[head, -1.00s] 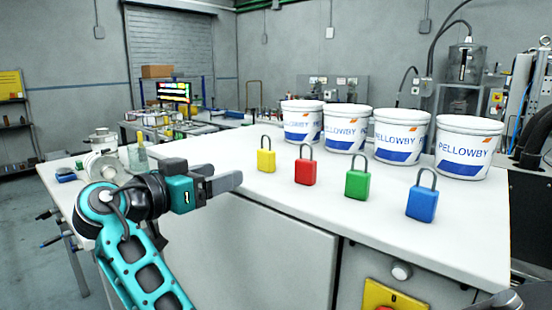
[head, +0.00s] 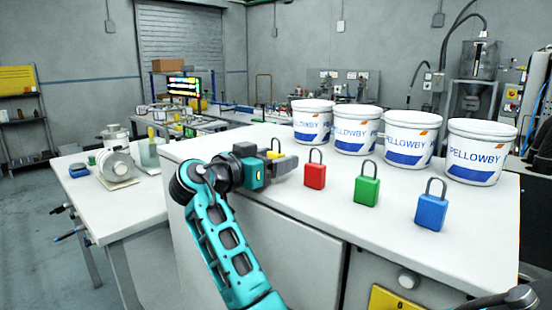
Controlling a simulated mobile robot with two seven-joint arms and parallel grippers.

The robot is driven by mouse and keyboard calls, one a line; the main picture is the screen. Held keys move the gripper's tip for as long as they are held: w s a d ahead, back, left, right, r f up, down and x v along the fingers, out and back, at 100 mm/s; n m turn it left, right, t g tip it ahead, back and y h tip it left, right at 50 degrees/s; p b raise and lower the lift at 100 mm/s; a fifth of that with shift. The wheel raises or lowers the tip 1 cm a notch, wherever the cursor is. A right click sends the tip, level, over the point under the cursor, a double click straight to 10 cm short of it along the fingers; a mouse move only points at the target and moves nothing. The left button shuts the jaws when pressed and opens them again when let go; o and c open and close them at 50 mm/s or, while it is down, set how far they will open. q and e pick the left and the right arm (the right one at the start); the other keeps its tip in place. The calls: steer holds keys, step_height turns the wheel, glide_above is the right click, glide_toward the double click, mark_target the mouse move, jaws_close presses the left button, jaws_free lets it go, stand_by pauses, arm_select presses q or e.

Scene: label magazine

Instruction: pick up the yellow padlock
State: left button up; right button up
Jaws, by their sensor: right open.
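The yellow padlock (head: 274,154) stands on the white bench top, at the left end of a row of padlocks. Only the dark shackle and a little yellow show above the fingers. The jaws are open. I cannot tell whether the padlock is between the fingers or just behind them.
A red padlock (head: 315,176) stands close to the right of my fingertips. A green padlock (head: 366,191) and a blue padlock (head: 430,212) stand further right. Several white Pellowby buckets (head: 408,138) line the back. The bench top (head: 330,215) is clear in front of the padlocks.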

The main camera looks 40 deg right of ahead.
steer(key=shift+d, duration=0.4)
steer(key=shift+c, duration=0.2)
steer(key=c, duration=1.1)
